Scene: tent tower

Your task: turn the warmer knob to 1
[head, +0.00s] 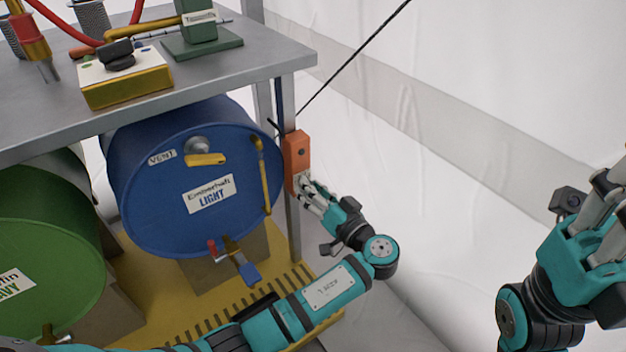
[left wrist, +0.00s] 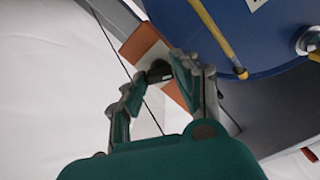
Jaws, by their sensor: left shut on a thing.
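An orange box (head: 296,148) is fixed to the table's right front post. My left gripper (head: 304,185) is at the lower part of this box. In the left wrist view, the fingers of my left gripper (left wrist: 160,78) are closed around a small dark knob (left wrist: 159,69) on the orange box (left wrist: 145,44). The knob is hidden behind the fingers in the head view. Its setting and any numbers cannot be read. My right gripper (head: 606,190) is at the right edge, far from the box and partly cut off, so its jaw state is unclear.
A blue drum (head: 165,205) labelled LIGHT lies left of the post, with a green drum (head: 45,235) further left. The grey table top (head: 235,62) above carries a yellow box (head: 125,82) with a black knob. A thin black cable (head: 355,52) slants up from the post.

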